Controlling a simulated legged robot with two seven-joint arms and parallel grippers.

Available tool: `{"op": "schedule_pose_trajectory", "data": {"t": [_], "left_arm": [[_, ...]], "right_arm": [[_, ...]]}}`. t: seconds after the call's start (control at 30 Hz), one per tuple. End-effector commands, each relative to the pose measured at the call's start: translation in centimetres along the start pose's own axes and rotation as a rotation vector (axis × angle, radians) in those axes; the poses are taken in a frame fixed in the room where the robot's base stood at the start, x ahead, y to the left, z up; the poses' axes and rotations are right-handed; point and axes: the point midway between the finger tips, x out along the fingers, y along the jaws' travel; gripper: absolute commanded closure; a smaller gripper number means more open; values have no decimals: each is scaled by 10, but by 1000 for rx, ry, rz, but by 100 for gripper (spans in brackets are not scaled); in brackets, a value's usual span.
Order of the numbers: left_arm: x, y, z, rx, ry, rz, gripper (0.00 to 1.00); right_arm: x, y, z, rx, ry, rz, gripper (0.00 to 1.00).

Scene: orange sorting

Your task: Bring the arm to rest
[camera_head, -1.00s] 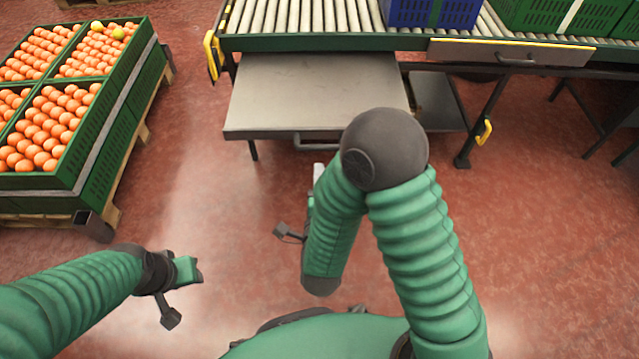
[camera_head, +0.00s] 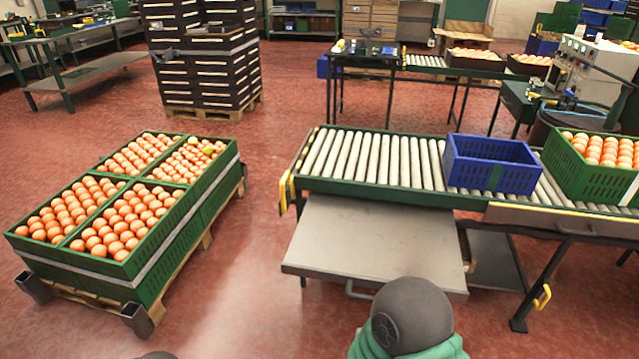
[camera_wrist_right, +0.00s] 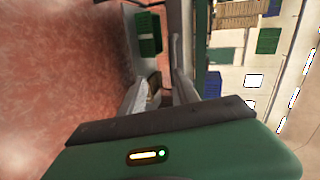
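My right arm's dark rounded joint (camera_head: 411,316) and a bit of its green sleeve show at the bottom of the head view, in front of the grey shelf. My right gripper (camera_wrist_right: 160,82) is out of the head view. In the right wrist view its two fingers reach away from the green wrist housing (camera_wrist_right: 180,150), with a narrow gap between them. I see nothing held between them. My left gripper is in neither current view; only a dark sliver of my left arm shows at the head view's bottom edge.
A roller conveyor (camera_head: 375,160) carries a blue crate (camera_head: 490,178) and a green crate of oranges (camera_head: 585,185). A grey shelf (camera_head: 350,245) juts out below it. Green crates of oranges (camera_head: 195,215) stand on a pallet at left. Red floor (camera_head: 235,300) between them is clear.

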Motion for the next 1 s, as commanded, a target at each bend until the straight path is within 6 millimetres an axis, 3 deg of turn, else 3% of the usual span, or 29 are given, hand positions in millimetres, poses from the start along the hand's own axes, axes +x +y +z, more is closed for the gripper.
{"op": "schedule_pose_trajectory", "data": {"t": [0.13, 0.27, 0.47, 0.7, 0.73, 1.0], "left_arm": [[0, 0, 0, 0, 0, 0, 64], [0, 0, 0, 0, 0, 0, 64], [0, 0, 0, 0, 0, 0, 64], [-1, 0, 0, 0, 0, 0, 64], [-26, 0, -6, 0, -2, 0, 64], [-118, 0, -28, 0, 1, 0, 64]], "right_arm": [[19, -4, 9, -311, -172, 194, 62], [8, -2, 3, -677, -389, 340, 62], [-33, 2, -37, -1132, -669, 480, 62], [-96, 1, -104, -1521, -959, 613, 62], [-103, -22, -103, -1514, -957, 610, 62], [-133, -109, -111, -1508, -958, 611, 62]]}}
